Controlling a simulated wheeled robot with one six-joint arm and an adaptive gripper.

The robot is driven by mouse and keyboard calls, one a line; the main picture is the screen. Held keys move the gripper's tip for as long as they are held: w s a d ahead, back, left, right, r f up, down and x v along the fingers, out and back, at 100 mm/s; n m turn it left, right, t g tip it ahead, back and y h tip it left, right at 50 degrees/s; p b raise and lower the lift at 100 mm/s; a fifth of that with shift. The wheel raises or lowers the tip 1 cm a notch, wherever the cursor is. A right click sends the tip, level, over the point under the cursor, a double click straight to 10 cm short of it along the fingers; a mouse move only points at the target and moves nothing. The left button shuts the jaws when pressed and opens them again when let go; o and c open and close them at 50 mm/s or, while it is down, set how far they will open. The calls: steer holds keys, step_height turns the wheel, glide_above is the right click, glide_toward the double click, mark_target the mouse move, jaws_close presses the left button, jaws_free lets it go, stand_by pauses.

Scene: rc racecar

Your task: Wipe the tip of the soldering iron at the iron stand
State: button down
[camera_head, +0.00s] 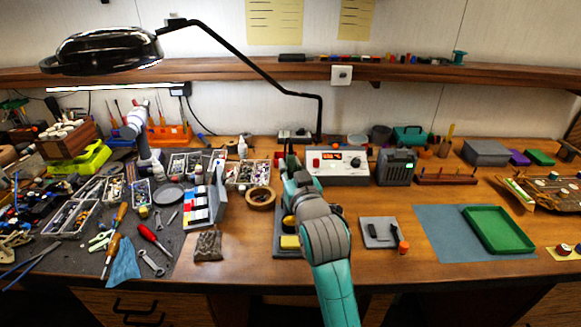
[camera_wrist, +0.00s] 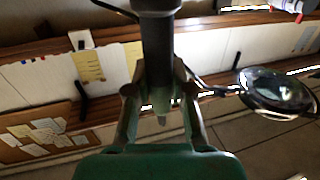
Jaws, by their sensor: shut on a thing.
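My gripper (camera_head: 290,165) is over the bench in front of the white soldering station (camera_head: 338,165), largely hidden by my arm. In the wrist view my gripper (camera_wrist: 158,85) is shut on a thick dark bar (camera_wrist: 158,40), which looks like the soldering iron's handle. The iron's tip cannot be made out clearly in either view. The iron stand (camera_head: 281,245) is on the bench below and beside my arm, partly hidden by it. It carries a yellow sponge (camera_head: 290,241). I cannot see the iron touching the sponge.
A roll of tape (camera_head: 260,198) and a bag of small parts (camera_head: 208,246) lie left of the stand. A grey pad with small tools (camera_head: 379,240) and a green tray (camera_head: 497,230) lie to the right. A magnifier lamp's black arm (camera_head: 255,65) spans above.

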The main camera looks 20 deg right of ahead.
mark_target(291, 151)
steer(key=shift+f, duration=0.6)
stand_by(1.8)
steer(key=shift+r, duration=3.05)
